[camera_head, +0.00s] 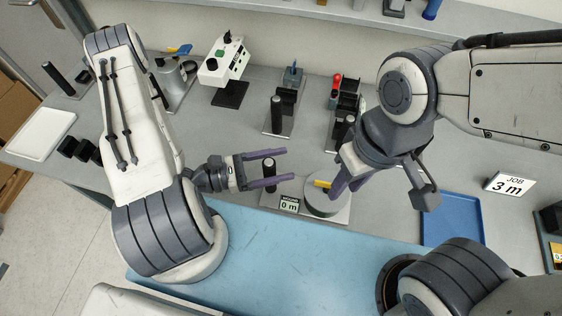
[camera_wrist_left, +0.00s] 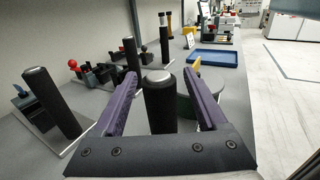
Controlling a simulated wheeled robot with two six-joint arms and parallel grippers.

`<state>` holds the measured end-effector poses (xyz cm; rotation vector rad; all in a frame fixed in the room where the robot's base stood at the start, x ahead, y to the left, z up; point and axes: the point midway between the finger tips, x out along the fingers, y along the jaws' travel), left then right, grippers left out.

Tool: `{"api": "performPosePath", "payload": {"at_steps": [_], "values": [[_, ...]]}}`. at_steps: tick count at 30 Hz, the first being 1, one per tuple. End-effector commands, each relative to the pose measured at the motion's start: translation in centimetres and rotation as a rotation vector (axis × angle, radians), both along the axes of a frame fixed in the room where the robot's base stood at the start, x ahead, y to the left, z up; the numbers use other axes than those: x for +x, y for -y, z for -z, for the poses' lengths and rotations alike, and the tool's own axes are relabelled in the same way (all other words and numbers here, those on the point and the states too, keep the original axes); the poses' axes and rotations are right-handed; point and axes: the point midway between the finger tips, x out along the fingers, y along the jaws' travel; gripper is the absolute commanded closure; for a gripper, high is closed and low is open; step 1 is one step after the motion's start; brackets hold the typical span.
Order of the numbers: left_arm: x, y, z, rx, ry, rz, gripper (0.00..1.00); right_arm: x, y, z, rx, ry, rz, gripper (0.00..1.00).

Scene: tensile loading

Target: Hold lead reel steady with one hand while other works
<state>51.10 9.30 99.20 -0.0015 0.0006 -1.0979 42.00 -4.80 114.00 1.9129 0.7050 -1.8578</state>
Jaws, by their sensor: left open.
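The lead reel (camera_head: 322,208), a pale-rimmed green drum with a yellow patch, sits on a light base plate beside a small "0 m" display (camera_head: 289,204). My left gripper (camera_head: 284,168) is open to the left of the reel, apart from it. In the left wrist view, a black post with a grey top (camera_wrist_left: 159,105) stands between the spread purple fingers; I cannot tell whether they touch it. The green reel is partly hidden behind the right finger there. My right gripper (camera_head: 345,188) is over the reel's right side; its fingertips are partly hidden and contact is unclear.
A blue tray (camera_head: 452,219) and a "JOB 3 m" sign (camera_head: 510,186) lie to the right. Several black-handled devices stand along the back, including one with a red ball (camera_wrist_left: 73,64). A blue mat (camera_head: 290,250) covers the front. A white tray (camera_head: 40,133) is at far left.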

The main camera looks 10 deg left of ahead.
Motion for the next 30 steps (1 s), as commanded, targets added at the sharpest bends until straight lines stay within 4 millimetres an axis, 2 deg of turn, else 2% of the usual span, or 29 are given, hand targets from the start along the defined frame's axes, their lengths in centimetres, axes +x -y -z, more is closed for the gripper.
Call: {"api": "performPosePath", "payload": {"at_steps": [4, 13, 14, 18, 19, 20, 30], "values": [[0.26, 0.63, 0.04, 0.002, 0.0, 0.001, 0.26, 0.0, 0.0, 0.0, 0.0, 0.0, 0.0, 0.62], [0.35, 0.72, 0.04, 0.003, 0.001, -0.001, 0.26, 0.0, 0.0, 0.0, 0.0, 0.0, 0.0, 0.62], [0.35, 0.72, 0.04, 0.003, 0.001, -0.001, 0.29, 0.0, 0.0, 0.0, 0.0, 0.0, 0.0, 0.62], [0.34, 0.7, 0.05, 0.003, 0.001, -0.001, 0.83, 0.0, 0.0, 0.0, 0.0, 0.0, 0.0, 0.62], [0.34, 0.7, 0.04, 0.003, 0.001, -0.001, 0.94, 0.0, 0.0, 0.0, 0.0, 0.0, 0.0, 0.62], [0.34, 0.7, 0.05, 0.003, 0.001, -0.001, 1.0, 0.0, 0.0, 0.0, 0.0, 0.0, 0.0, 0.62], [0.34, 0.69, 0.05, 0.003, 0.001, -0.001, 1.0, 0.0, 0.0, 0.0, 0.0, 0.0, 0.0, 0.62]]}}
